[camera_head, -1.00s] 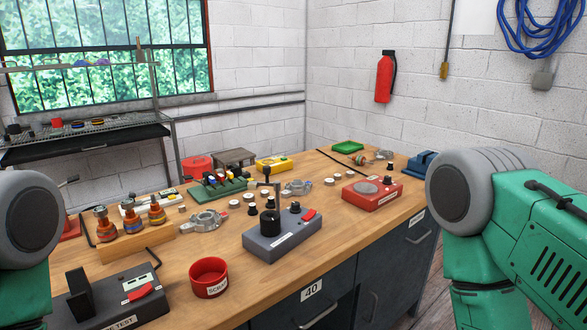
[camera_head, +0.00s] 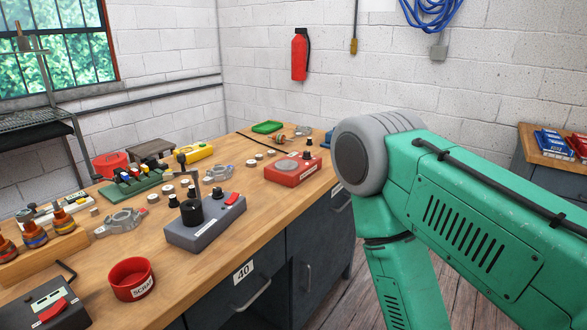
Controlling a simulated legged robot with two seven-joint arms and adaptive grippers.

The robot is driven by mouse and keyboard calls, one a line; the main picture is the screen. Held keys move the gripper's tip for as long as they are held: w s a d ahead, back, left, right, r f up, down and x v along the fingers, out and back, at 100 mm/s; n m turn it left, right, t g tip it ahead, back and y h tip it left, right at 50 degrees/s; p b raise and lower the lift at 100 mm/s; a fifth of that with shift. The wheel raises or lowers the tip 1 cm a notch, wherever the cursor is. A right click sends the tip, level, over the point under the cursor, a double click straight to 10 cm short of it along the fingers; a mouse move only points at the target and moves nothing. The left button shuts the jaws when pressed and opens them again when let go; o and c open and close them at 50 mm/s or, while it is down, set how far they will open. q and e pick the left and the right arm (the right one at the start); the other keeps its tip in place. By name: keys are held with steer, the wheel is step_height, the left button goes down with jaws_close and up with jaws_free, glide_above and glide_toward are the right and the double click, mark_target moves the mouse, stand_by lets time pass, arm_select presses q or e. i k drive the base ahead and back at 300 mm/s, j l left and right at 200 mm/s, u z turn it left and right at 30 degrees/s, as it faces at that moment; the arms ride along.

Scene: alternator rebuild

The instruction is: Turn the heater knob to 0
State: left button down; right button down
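A red box (camera_head: 280,178) with a round grey plate (camera_head: 287,165) on top looks like the heater. It stands on the workbench near its front edge, left of my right arm. A small black knob (camera_head: 307,154) stands at its back right corner; its setting is too small to read. My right arm fills the right of the view, but its gripper is out of sight. My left arm and gripper are not in view. No gripper is seen near the knob.
A grey box (camera_head: 205,232) with black knobs and a red switch stands left of the heater. A red scrap bowl (camera_head: 132,279) is nearer the front edge. Several small parts lie behind the grey box. The bench top between the grey box and heater is mostly clear.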

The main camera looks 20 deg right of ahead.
mark_target(306, 156)
steer(key=i+l, duration=0.1)
steer(key=l, duration=0.3)
steer(key=i+l, duration=0.1)
steer(key=l, duration=0.35)
steer(key=i+l, duration=0.15)
steer(key=l, duration=0.25)
steer(key=i+l, duration=0.1)
steer(key=l, duration=0.35)
steer(key=i+l, duration=0.1)
steer(key=l, duration=0.3)
